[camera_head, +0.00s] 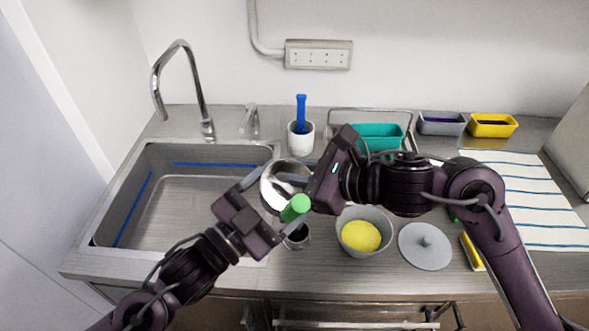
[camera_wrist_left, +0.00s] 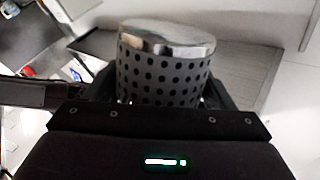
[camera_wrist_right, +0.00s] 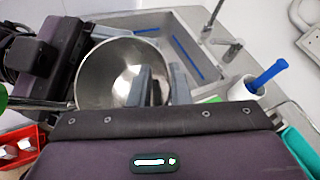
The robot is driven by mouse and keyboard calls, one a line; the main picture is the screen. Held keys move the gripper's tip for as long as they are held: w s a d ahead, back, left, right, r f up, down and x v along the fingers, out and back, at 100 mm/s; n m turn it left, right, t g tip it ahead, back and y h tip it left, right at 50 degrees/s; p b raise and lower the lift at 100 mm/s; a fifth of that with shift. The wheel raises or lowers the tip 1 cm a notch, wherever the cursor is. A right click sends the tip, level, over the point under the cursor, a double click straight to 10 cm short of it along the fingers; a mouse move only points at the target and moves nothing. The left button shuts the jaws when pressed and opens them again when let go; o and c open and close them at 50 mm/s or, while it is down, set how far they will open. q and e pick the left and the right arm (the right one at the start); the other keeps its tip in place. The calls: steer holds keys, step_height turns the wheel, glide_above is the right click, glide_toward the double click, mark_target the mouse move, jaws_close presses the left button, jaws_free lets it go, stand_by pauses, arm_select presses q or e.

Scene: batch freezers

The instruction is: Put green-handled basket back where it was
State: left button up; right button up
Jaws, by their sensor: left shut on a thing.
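The basket (camera_head: 283,172) is a shiny metal round vessel with a green handle end (camera_head: 296,207), held up near the front right corner of the sink. In the left wrist view its perforated grey side (camera_wrist_left: 165,80) sits between the fingers of my left gripper (camera_head: 272,203), which is shut on it. In the right wrist view its open, bare metal inside (camera_wrist_right: 110,75) faces the camera. My right gripper (camera_head: 290,180) is at the basket's right side, its fingers overlapping it in view. I cannot tell whether they touch or grip it. The place where it was before cannot be told.
The sink (camera_head: 190,205) lies left. A white cup (camera_head: 300,142) with a blue-handled tool and a teal container (camera_head: 383,136) stand behind. A grey bowl (camera_head: 346,222) with yellow contents, a round lid (camera_head: 425,246) and a small dark cup (camera_head: 297,240) are in front. A striped towel (camera_head: 530,200) lies right.

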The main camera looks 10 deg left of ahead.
arm_select(q)
steer(key=o, duration=1.1)
steer(key=shift+c, duration=0.2)
